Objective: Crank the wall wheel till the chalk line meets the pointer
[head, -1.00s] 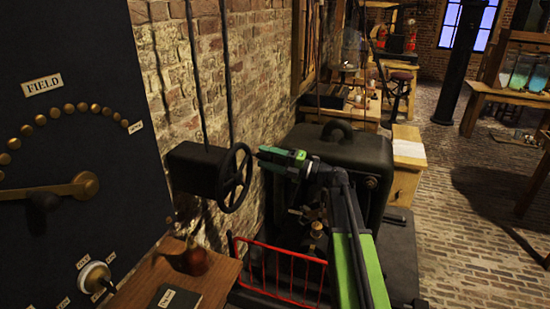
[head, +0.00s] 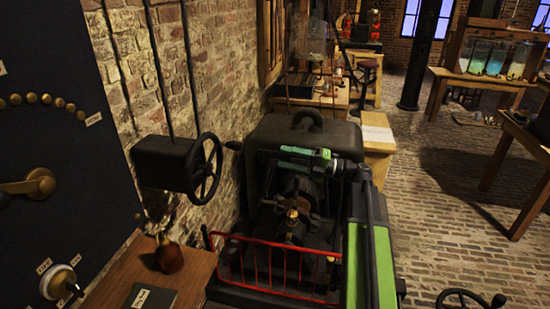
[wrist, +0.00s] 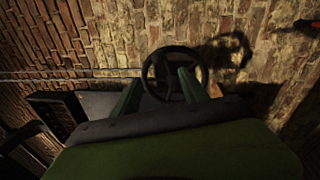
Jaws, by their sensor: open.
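The black spoked wall wheel (head: 207,169) sticks out from a dark box (head: 165,162) on the brick wall. A small dark knob (head: 233,145) shows beside its upper right rim. My gripper (head: 284,153) is to the right of the wheel, apart from it, pointing left. In the wrist view, the wheel (wrist: 170,76) appears ahead, behind and between the two green fingers of my gripper (wrist: 160,86). The fingers are spread with nothing between them. I cannot make out a chalk line or a pointer in either view.
A red rail (head: 275,262) and a black machine (head: 270,132) stand below and behind my arm. A wooden desk (head: 190,285) with a reddish-brown flask (head: 169,255) is at lower left, beside a dark panel (head: 50,150). Brick floor (head: 440,190) is open at right.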

